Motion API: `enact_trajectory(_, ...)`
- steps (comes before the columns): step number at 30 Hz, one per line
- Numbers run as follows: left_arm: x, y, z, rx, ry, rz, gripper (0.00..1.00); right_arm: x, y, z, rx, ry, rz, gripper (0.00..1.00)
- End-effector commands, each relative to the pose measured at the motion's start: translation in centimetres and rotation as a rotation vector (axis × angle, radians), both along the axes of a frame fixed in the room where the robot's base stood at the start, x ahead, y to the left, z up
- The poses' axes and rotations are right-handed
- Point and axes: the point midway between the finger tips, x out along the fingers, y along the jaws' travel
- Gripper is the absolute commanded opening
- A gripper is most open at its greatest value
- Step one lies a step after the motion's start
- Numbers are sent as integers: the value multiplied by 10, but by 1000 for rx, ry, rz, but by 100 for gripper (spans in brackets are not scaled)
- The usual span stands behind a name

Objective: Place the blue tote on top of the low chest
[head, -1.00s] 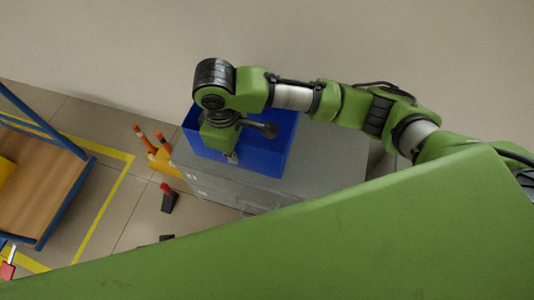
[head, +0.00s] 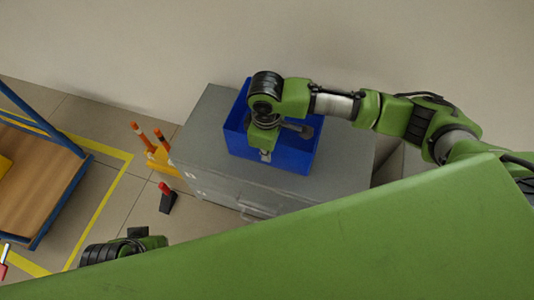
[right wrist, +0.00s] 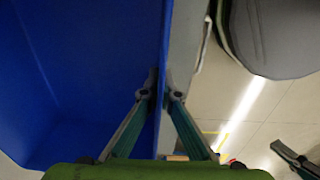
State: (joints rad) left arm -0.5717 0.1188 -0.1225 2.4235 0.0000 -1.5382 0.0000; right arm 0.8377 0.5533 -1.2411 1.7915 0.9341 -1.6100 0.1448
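The blue tote (head: 275,158) is upright over the middle of the grey low chest's top (head: 205,128) in the head view. Whether its base touches the chest top is hard to tell. My right gripper (head: 266,155) is at the tote's near wall. In the right wrist view my right gripper (right wrist: 160,97) has one finger on each side of the tote's blue wall (right wrist: 80,70), closed on it. Part of my left arm shows low at the left in the head view; its fingers cannot be made out.
An orange stand with orange posts (head: 160,158) and a dark block with a red top (head: 167,198) stand left of the chest. A blue-framed cart with a wooden deck (head: 35,180) is at far left, within yellow floor lines. A wall runs behind the chest.

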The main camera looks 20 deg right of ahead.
Motion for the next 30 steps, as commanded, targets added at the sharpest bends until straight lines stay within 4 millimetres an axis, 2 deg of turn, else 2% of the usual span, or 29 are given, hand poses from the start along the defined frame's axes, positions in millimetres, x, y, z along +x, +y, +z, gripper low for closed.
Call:
enact_trajectory(4,-2,1,6,0,-3,0,0,1,1,-3,2,-5,1,0)
enact_trajectory(14,-1,1,3,1,1,0,0,1,1,-4,2,-5,0,0)
enact_trajectory(17,-2,1,0,2,4,0,0,0,1,-6,1,-2,0,21)
enact_trajectory(29,-2,1,-1,2,6,0,0,1,0,-5,1,-2,0,21)
enact_trajectory(30,-2,1,4,1,2,0,0,1,0,-1,1,-3,0,21)
